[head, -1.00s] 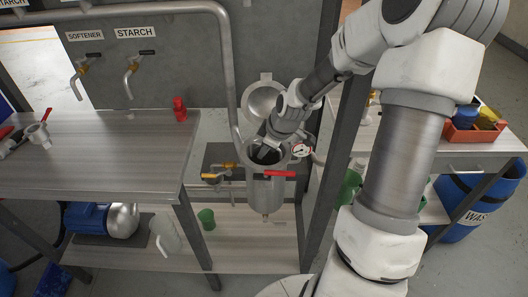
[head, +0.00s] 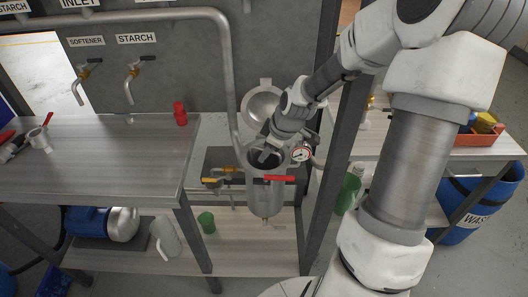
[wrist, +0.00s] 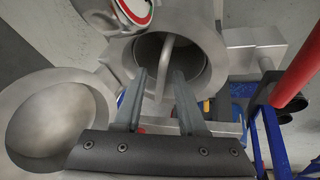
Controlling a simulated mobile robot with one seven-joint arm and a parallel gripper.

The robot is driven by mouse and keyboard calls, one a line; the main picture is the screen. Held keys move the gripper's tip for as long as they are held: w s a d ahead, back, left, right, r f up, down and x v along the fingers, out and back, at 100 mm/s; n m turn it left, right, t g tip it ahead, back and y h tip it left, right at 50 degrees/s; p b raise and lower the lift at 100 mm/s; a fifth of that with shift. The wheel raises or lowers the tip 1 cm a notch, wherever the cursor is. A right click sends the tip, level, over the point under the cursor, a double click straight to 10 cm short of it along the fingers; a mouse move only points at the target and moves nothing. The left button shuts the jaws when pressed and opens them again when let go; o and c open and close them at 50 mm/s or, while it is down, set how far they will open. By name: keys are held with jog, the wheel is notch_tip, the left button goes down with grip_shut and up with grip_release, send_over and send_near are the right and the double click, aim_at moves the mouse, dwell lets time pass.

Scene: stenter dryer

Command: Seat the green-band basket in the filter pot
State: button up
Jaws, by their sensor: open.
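The filter pot (head: 266,196) is an upright steel cylinder with its mouth open. Its round lid (head: 262,104) is swung back behind it; the lid also shows at left in the wrist view (wrist: 45,115). My gripper (head: 267,157) points down at the pot's mouth. In the wrist view my gripper (wrist: 159,75) is open, its two fingers apart in front of the mouth. A bent grey bar (wrist: 166,62), like a basket's handle, stands in the pot (wrist: 207,52) and appears between the fingertips. No green band shows; whether the basket is fully down is hidden.
A pressure gauge (head: 300,153) and a red lever (head: 279,178) sit at the pot's right and front. A dark post (head: 335,150) rises close on the right.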

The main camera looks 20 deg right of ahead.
jog(key=p+v, duration=0.1)
jog(key=v, duration=0.3)
jog(key=shift+s+r, duration=0.15)
jog(key=shift+r, duration=0.2)
